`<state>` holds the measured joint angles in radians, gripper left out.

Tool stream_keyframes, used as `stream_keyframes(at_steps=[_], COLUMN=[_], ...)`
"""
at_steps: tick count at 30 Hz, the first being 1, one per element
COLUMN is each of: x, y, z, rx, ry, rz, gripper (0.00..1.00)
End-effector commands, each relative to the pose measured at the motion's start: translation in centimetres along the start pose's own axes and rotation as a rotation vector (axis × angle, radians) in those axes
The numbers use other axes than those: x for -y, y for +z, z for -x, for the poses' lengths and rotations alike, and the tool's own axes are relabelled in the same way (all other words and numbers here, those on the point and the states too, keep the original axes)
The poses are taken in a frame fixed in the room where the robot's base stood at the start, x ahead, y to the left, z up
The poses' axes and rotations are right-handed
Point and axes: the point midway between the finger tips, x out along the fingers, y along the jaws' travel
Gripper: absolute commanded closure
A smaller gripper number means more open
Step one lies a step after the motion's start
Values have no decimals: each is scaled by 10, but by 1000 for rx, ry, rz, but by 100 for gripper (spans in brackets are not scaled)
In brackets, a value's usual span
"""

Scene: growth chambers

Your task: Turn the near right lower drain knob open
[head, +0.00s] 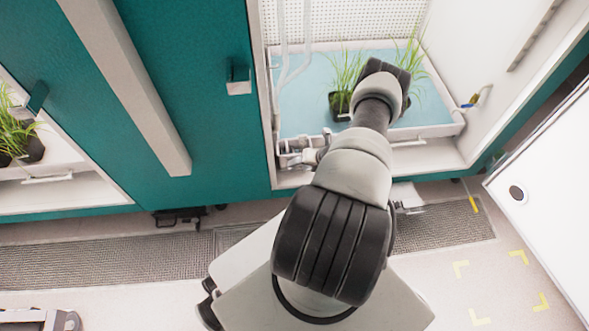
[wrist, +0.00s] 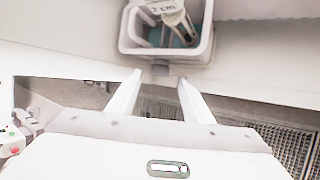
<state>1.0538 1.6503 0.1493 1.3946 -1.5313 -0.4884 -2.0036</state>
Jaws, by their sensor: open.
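I cannot make out with certainty which part is the near right lower drain knob. Pale fittings (head: 300,156) sit at the chamber's front left corner, partly behind my arm. In the wrist view my gripper (wrist: 160,77) is open and empty, its two pale fingers apart. A white bin (wrist: 130,38) with a "2 cm" label lies beyond the fingertips, with a grey block on its front. A fitting with red and green spots (wrist: 14,142) shows at the left edge.
The chamber's blue tray (head: 305,105) holds grass pots, one of them (head: 340,103) close to my arm. A white door or panel (head: 550,190) stands at the right. Floor grating (head: 450,222) runs along the teal cabinets (head: 215,125). The floor at the lower right is clear.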

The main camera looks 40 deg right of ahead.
Motion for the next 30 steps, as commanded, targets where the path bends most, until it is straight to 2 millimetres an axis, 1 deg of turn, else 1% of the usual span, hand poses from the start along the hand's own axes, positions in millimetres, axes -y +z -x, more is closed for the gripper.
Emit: stream_keyframes(at_steps=[1, 3, 7, 12, 19, 20, 21, 27, 30], x=[1, 2, 1, 0, 0, 0, 0, 0, 1], y=[-2, -1, 0, 1, 1, 1, 1, 1, 1], z=[-14, -24, -38, -45, -45, -45, -45, -45, -45], rx=[0, 1, 1, 1, 1, 1, 1, 1, 2], ry=[2, 0, 1, 0, 0, 0, 0, 0, 4], rz=[2, 1, 2, 0, 0, 0, 0, 0, -2], gripper=[54, 54, 54, 54, 54, 55, 62, 95, 95])
